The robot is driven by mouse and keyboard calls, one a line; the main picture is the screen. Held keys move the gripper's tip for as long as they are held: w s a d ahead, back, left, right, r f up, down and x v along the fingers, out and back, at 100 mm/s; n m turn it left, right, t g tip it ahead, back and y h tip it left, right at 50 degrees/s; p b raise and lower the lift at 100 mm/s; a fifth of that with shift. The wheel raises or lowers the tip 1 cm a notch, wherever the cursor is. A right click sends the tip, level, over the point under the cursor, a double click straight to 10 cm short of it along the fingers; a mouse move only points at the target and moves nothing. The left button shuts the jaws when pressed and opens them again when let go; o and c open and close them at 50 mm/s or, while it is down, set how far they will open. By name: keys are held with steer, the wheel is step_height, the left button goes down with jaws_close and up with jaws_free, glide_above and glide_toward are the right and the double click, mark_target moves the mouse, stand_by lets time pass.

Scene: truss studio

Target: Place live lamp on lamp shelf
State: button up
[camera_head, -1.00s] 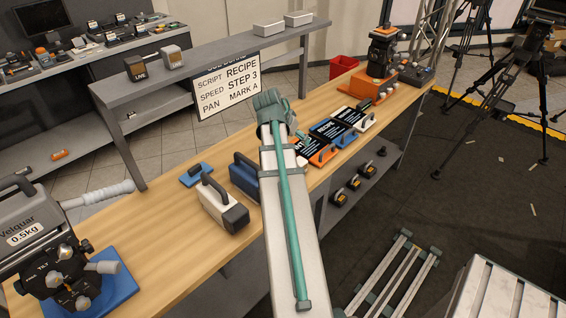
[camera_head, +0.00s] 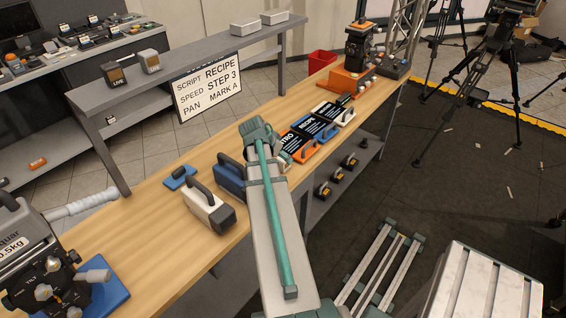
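A small dark-faced lamp (camera_head: 114,76) with a LIVE label at its foot stands upright on the top of a grey shelf unit (camera_head: 185,72) at the back left. A second, lighter boxy lamp (camera_head: 149,61) stands just right of it. I cannot tell which surface is the lamp shelf, as no such label is readable. My arm reaches up the middle of the picture over the wooden bench. Its bent joint is above the bench, well right of the lamps. My gripper's fingers are hidden behind the arm, so I cannot see whether they hold anything.
The wooden bench (camera_head: 150,220) carries a white-and-black case (camera_head: 208,207), a blue case (camera_head: 230,176), several labelled cards and an orange-based device (camera_head: 352,78). A sign (camera_head: 208,88) stands behind it. A red bin (camera_head: 322,60) and tripods are further back. Dark floor on the right is partly open.

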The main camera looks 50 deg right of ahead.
steer(key=shift+p+x, duration=0.65)
steer(key=shift+x, duration=2.3)
steer(key=c, duration=1.4)
steer(key=shift+o, duration=0.2)
steer(key=shift+r, duration=0.15)
